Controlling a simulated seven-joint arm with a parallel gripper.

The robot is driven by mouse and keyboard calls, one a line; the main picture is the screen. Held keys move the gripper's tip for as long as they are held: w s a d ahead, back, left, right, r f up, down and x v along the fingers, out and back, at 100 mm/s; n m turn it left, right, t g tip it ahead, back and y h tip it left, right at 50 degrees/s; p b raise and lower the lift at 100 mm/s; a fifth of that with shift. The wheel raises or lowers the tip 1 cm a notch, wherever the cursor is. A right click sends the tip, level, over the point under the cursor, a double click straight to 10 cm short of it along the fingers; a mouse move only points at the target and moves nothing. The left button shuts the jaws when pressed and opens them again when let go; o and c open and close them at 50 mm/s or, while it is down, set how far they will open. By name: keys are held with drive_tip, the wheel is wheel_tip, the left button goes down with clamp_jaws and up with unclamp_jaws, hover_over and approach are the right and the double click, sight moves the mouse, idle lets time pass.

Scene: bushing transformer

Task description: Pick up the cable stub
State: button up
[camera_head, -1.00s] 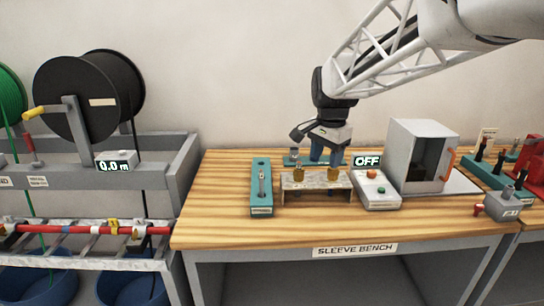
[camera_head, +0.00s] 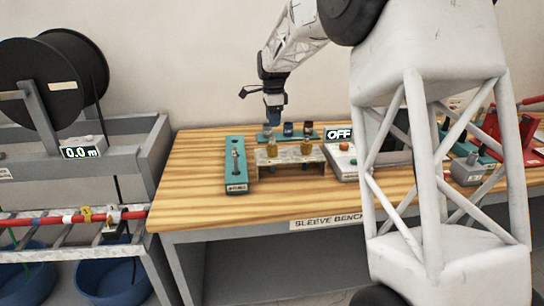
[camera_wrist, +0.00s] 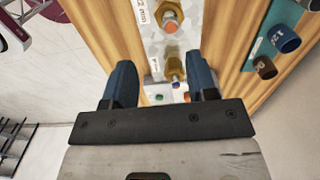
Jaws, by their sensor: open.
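A pale metal stand (camera_head: 289,154) on the wooden bench holds two brass fittings, one at its left (camera_head: 271,150) and one at its right (camera_head: 306,142). I cannot tell which part, if any, is the cable stub. My gripper (camera_head: 273,112) is open and points down, above and just behind the left fitting. In the wrist view its blue fingers (camera_wrist: 162,72) are apart, with one brass fitting (camera_wrist: 174,68) showing between them, below. The other brass fitting (camera_wrist: 170,20), with an orange centre, is farther up that picture. The stand (camera_wrist: 187,38) bears a "12 mm" label.
A teal holder behind the stand carries a blue sleeve (camera_head: 288,128) and a brown one (camera_head: 308,128). A teal tray (camera_head: 237,184) with a metal rod lies left. A control box (camera_head: 343,172) reading OFF stands right.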

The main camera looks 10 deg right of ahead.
sight(272, 138)
drive_tip(key=shift+w+a+f, duration=0.1)
drive_tip(key=shift+w+f, duration=0.25)
drive_tip(key=shift+w, duration=0.3)
drive_tip(key=shift+f, duration=0.1)
drive_tip(key=shift+f, duration=1.2)
drive_tip(key=shift+f, duration=0.1)
drive_tip(key=shift+w+f, duration=0.1)
drive_tip(key=shift+f, duration=2.4)
clamp_jaws()
